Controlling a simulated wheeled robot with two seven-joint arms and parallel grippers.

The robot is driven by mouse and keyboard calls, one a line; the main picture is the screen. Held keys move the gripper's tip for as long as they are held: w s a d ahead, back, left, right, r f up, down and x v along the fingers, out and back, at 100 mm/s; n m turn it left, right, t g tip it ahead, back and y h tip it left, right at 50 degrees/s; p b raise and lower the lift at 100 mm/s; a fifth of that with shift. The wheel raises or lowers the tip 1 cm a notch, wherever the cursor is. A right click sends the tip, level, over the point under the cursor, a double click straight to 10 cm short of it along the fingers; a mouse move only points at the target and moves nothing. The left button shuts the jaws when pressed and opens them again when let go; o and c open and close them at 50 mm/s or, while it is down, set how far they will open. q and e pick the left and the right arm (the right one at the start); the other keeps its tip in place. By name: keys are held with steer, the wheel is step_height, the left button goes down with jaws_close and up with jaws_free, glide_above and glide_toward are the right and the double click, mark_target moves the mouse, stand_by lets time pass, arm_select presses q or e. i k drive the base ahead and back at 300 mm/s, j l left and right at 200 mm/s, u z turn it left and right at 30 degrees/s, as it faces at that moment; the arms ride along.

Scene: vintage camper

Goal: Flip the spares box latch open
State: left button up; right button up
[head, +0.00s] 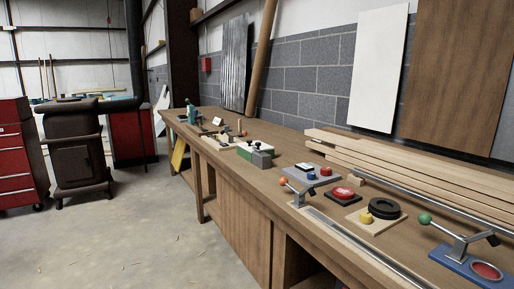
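No thing in view can be told for certain as the spares box or its latch. A small green and white item (247,152) with a grey block (262,159) on its right sits mid-bench; it is too small to tell whether it has a latch. Neither of my grippers shows in the head view.
The long wooden workbench (232,179) runs from back left to front right. On it are an orange-knobbed lever (298,193), a red button (343,194), a black ring (384,208) and a green-knobbed lever (458,243). Planks (420,178) lie along the wall.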

mark_target(258, 143)
steer(key=i+j+z, duration=0.1)
steer(key=i+j, duration=0.65)
steer(key=i+j+z, duration=0.1)
steer(key=i+j, duration=0.75)
steer(key=i+j+z, duration=0.15)
steer(key=i+j, duration=0.75)
